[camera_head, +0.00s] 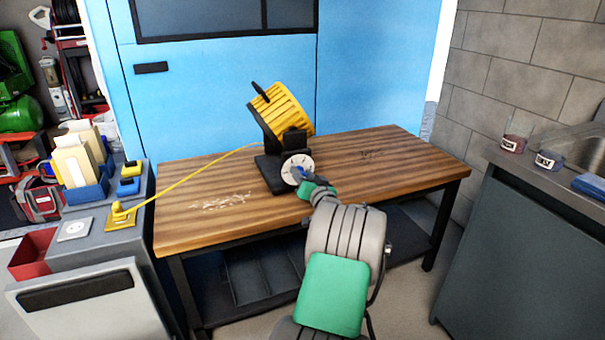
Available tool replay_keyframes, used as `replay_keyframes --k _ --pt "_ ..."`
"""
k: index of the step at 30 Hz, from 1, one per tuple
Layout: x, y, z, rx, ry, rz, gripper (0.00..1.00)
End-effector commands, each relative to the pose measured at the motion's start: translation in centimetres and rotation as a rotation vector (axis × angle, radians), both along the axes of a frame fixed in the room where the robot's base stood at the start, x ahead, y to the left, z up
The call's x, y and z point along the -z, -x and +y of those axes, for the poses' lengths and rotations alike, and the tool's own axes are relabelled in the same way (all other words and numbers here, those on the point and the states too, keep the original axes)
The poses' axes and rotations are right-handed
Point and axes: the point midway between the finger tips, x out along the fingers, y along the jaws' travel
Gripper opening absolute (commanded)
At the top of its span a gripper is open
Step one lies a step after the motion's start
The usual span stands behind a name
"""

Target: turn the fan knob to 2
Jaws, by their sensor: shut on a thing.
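The yellow fan (287,112) stands on a black base (270,173) on the wooden table, its drum tilted, with a dark handle on top. A round pale dial (297,160) with dark marks faces me at the front of the base. A small blue part, seemingly the knob (300,171), shows at the dial's lower right. My gripper (304,177) reaches up to the dial from below right and is shut on the knob. My gripper and wrist hide part of the knob. The dial's numbers and the knob's setting are too small to read.
The wooden table (400,165) is mostly clear around the fan. A yellow cord (190,176) runs left from the fan to a yellow plug (121,212) on the grey cabinet. A counter with two jars (514,138) and a sink stands at right.

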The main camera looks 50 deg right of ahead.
Motion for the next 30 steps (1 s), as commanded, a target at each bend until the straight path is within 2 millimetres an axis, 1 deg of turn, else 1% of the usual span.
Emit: replay_keyframes --k 30 --pt "0.03 0.14 -0.26 0.001 -0.828 -0.491 0.01"
